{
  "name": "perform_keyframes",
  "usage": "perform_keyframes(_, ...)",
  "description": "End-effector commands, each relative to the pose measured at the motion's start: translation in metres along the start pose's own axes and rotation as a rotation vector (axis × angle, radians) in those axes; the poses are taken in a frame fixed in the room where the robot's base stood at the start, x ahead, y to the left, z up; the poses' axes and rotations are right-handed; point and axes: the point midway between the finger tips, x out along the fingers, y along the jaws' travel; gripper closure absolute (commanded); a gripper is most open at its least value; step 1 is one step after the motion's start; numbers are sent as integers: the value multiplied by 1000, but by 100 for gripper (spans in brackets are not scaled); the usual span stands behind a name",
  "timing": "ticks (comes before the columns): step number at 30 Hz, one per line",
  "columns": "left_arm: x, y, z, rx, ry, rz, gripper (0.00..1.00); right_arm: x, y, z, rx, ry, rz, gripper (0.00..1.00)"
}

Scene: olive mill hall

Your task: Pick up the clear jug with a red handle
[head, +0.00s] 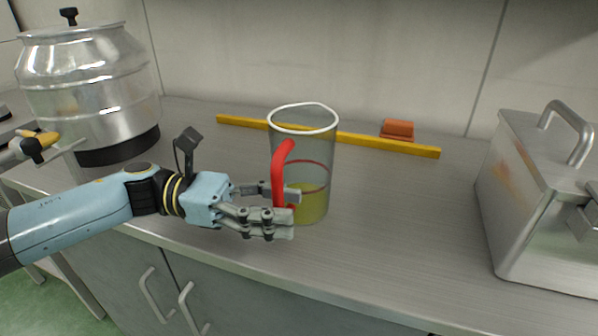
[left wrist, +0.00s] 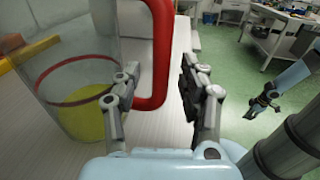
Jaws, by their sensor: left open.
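The clear jug (head: 314,160) stands upright on the steel counter, with a white rim, a red ring line and yellow-green liquid low inside. Its red handle (head: 280,165) faces left, toward my left gripper (head: 291,208). My left gripper is open, its fingers around the lower part of the handle. In the left wrist view, the red handle (left wrist: 161,60) shows between the spread fingers (left wrist: 160,78), and the jug (left wrist: 75,78) fills the left side. I cannot tell whether a finger touches it. My right gripper (left wrist: 262,100) shows small in the left wrist view, its jaws unclear.
A yellow bar (head: 385,145) lies behind the jug, with an orange block (head: 397,130) by it. A large steel drum (head: 85,75) stands at the left, a steel box with a handle (head: 530,200) at the right. Counter between jug and box is clear.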

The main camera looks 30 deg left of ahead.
Motion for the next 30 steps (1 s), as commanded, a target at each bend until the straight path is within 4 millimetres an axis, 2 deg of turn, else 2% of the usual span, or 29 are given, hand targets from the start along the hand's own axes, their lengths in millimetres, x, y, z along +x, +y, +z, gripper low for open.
perform_keyframes(7,1,0,-1,0,2,0,59,0,0,0,0,-1,0,100)
perform_keyframes(15,1,0,-1,0,2,0,95,0,0,3,0,-5,0,100)
perform_keyframes(17,1,0,-1,0,1,0,100,0,0,4,0,-6,0,100)
perform_keyframes(30,1,0,0,1,0,0,100,0,0,4,0,-7,0,100)
